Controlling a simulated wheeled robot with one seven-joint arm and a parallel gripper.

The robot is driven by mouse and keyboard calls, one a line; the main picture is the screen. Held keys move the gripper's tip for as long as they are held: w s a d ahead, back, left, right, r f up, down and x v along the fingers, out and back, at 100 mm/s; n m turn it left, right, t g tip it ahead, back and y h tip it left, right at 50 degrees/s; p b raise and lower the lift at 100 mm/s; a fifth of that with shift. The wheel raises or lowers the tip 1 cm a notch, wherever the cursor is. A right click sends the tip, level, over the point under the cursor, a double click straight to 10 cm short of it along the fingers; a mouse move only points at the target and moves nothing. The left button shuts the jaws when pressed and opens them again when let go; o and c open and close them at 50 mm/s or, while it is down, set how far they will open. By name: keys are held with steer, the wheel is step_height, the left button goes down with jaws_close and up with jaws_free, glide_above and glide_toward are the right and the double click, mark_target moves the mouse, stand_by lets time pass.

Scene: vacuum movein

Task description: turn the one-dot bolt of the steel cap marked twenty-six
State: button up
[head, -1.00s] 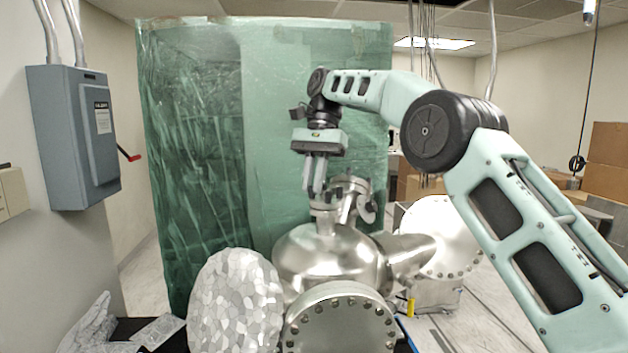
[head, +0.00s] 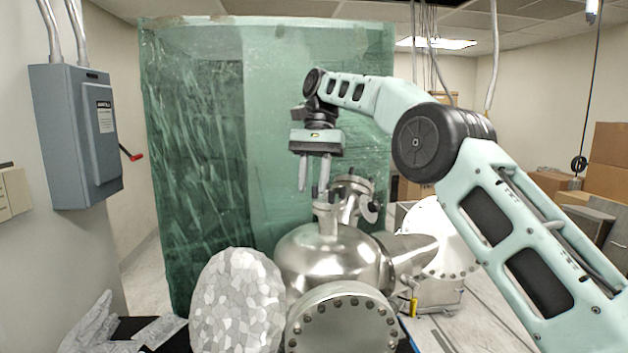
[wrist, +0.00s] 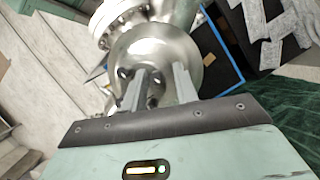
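The steel vessel (head: 328,262) has two capped ports on top. The nearer capped port (head: 327,207) stands upright, with dark bolts on its rim. The farther capped port (head: 350,186) leans to the right behind it. My gripper (head: 313,189) points down just above the nearer port, fingers apart and nothing visible between them. In the wrist view my gripper (wrist: 160,70) also shows two spread fingers over the vessel (wrist: 155,48). Dark bolts (wrist: 126,73) show by the left finger. No number or dot marks can be read, and the fingers partly hide the caps.
A large bolted flange (head: 342,322) faces forward below, beside a faceted pale disc (head: 237,300). Another flange (head: 432,238) stands at the right. A green plastic curtain (head: 200,150) hangs behind. A grey electrical box (head: 75,135) is on the left wall.

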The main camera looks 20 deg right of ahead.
steer(key=shift+d, duration=0.35)
steer(key=shift+m, duration=0.3)
